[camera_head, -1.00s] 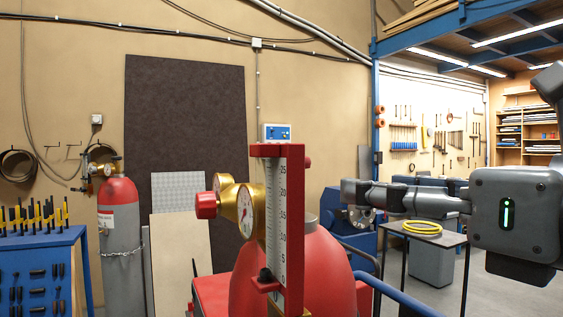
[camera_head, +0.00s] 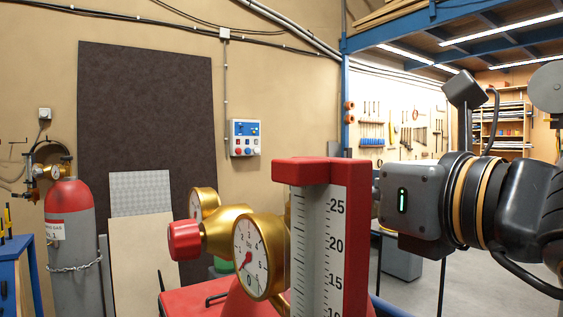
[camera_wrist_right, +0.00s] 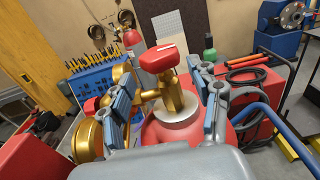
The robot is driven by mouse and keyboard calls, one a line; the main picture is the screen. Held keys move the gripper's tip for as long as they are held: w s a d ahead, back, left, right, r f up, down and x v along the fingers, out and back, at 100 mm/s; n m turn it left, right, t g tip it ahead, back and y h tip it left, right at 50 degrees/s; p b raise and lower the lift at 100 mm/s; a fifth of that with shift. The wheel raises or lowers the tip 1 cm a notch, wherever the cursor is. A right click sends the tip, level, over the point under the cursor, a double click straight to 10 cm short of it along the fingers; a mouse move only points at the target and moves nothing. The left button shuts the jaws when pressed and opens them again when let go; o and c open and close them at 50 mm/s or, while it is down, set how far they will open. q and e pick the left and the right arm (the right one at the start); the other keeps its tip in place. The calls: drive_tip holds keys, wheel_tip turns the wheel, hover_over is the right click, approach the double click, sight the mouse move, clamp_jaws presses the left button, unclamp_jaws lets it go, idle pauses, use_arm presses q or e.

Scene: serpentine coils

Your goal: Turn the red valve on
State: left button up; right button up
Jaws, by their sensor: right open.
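The red valve handle (camera_wrist_right: 160,57) tops a brass stem (camera_wrist_right: 172,92) on a red tank (camera_wrist_right: 160,132) in the right wrist view. My right gripper (camera_wrist_right: 163,74) is open, its two fingers on either side of the handle and stem, with visible gaps. Whether the fingers are level with the handle I cannot tell. In the head view, my right wrist (camera_head: 410,195) comes in from the right; its fingers and the valve handle are hidden behind the red-framed scale (camera_head: 330,225). My left gripper is in neither current view.
A brass gauge (camera_head: 258,256) and a red regulator knob (camera_head: 184,240) stand left of the scale. A chained grey cylinder with a red top (camera_head: 70,225) is at the left wall. Blue tubing (camera_wrist_right: 275,122) curves right of the tank in the wrist view.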

drive_tip(key=p+x, duration=0.1)
drive_tip(key=x, duration=0.3)
drive_tip(key=shift+r+p, duration=0.25)
drive_tip(key=shift+p, duration=0.1)
drive_tip(key=p+x, duration=0.2)
drive_tip(key=x, duration=0.3)
drive_tip(key=shift+w+a+f, duration=0.1)
drive_tip(key=shift+f, duration=0.05)
drive_tip(key=shift+w+a+f+p, duration=0.1)
drive_tip(key=shift+w+a+p, duration=0.25)
drive_tip(key=shift+w, duration=0.1)
use_arm(q)
drive_tip(key=r, duration=0.5)
drive_tip(key=shift+w+d, duration=0.2)
drive_tip(key=shift+w, duration=0.2)
drive_tip(key=shift+s, duration=0.1)
use_arm(e)
drive_tip(key=shift+w, duration=0.1)
drive_tip(key=c, duration=0.9)
use_arm(q)
drive_tip(key=shift+s+a, duration=0.1)
drive_tip(key=shift+s, duration=0.1)
use_arm(e)
drive_tip(key=shift+a, duration=0.1)
drive_tip(key=shift+c, duration=0.5)
